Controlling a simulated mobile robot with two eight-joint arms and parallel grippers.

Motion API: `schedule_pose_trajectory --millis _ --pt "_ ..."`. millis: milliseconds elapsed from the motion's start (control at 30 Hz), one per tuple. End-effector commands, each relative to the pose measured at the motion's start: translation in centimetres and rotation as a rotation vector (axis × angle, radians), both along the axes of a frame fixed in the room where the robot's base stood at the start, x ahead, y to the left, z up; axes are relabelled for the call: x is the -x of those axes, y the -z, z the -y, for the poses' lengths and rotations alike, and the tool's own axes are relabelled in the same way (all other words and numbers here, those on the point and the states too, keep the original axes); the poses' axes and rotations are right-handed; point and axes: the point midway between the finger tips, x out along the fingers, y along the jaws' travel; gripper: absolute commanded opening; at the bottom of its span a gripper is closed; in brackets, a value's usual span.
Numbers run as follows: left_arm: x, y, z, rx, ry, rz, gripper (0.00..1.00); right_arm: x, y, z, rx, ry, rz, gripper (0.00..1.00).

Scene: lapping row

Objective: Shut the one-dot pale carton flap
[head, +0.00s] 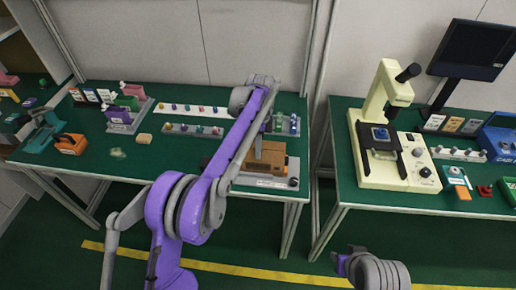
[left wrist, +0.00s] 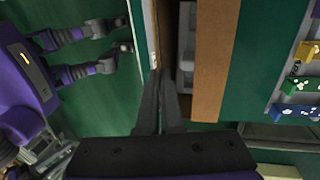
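A brown carton (head: 292,166) stands near the front right of the left bench, partly hidden behind my left arm. In the left wrist view the carton (left wrist: 212,60) shows as a brown panel beside a dark opening with grey items inside. A thin pale strip with small marks (left wrist: 154,35), perhaps the flap seen edge-on, runs along the opening's left side; I cannot make out a single dot. My left gripper (left wrist: 160,74) has its dark fingertips together at the near end of this strip; contact is unclear. My right gripper (head: 340,264) is low at the right, away from the benches, its fingers unclear.
An orange bin (head: 71,144) and a teal device (head: 38,133) stand at the bench's left. A cream microscope (head: 388,130) stands on the right bench. The left bench's front middle is fairly clear.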

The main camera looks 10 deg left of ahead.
Motion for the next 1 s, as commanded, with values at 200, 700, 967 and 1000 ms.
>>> schedule_pose_trajectory --millis 200,700,967,1000 --pt "-0.5 -0.1 0.0 0.0 0.0 -0.104 0.0 -0.4 -1.6 0.0 0.0 0.0 0.007 0.34" --pt "-0.6 0.2 0.0 -0.001 0.0 -0.17 0.0 -0.6 -2.2 0.0 0.0 0.0 0.011 0.34" --pt "-0.6 0.2 0.0 -0.001 0.0 -0.169 0.17 -0.6 -2.2 0.0 0.0 0.0 0.011 0.34" --pt "-0.6 0.2 0.0 -0.001 0.0 -0.169 0.24 -0.6 -2.2 0.0 0.0 0.0 0.011 0.34"
